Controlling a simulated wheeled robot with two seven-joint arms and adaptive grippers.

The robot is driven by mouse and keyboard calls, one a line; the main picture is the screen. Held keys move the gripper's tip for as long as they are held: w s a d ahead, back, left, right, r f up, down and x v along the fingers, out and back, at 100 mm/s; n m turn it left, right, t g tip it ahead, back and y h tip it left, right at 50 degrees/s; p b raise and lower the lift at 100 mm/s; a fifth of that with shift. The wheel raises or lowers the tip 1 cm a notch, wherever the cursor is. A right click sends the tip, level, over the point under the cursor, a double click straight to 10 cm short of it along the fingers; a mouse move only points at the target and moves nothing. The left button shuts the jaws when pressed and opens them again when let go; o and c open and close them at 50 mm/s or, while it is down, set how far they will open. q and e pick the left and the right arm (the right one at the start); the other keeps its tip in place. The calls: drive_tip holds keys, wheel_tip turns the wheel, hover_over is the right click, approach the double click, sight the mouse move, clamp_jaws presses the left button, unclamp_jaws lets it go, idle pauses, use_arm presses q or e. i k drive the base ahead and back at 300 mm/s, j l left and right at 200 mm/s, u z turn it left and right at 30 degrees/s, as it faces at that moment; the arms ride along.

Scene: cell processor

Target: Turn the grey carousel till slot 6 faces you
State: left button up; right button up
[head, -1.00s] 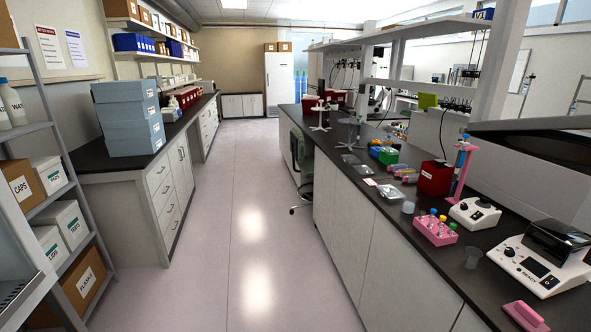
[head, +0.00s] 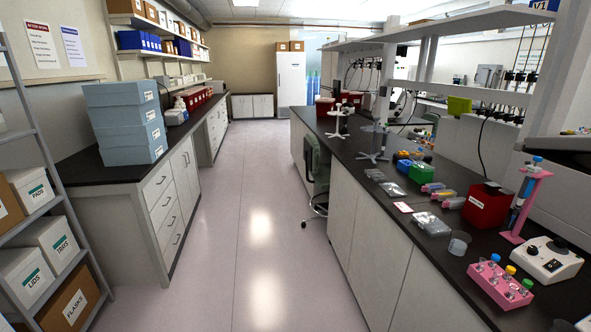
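A grey stand (head: 376,141) with a round top and a splayed foot, which looks like the grey carousel, stands on the dark right-hand bench, well ahead of me. A similar white stand (head: 338,122) is just behind it and to its left. Both are small in the picture, and no slot numbers can be read, so I cannot tell which slot faces me. Neither of my grippers is in view.
The right bench (head: 398,228) holds a pink tube rack (head: 500,283), a red box (head: 487,207) and a white mixer (head: 540,262). A green chair (head: 316,165) stands against it. The aisle floor (head: 240,220) is clear. Shelving (head: 62,190) is close on the left.

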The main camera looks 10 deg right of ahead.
sight(371, 129)
drive_tip(key=i, duration=0.8)
drive_tip(key=i+z, duration=0.3)
drive_tip(key=i+j+z, duration=0.2)
drive_tip(key=i+z, duration=0.15)
drive_tip(key=i+j+z, duration=0.2)
drive_tip(key=z, duration=0.25)
drive_tip(key=i+j+z, duration=0.6)
drive_tip(key=j+z, duration=0.25)
drive_tip(key=i+j+z, duration=0.2)
drive_tip(key=j+z, duration=0.25)
drive_tip(key=i+j+z, duration=0.1)
drive_tip(key=j+z, duration=0.2)
drive_tip(key=j, duration=0.25)
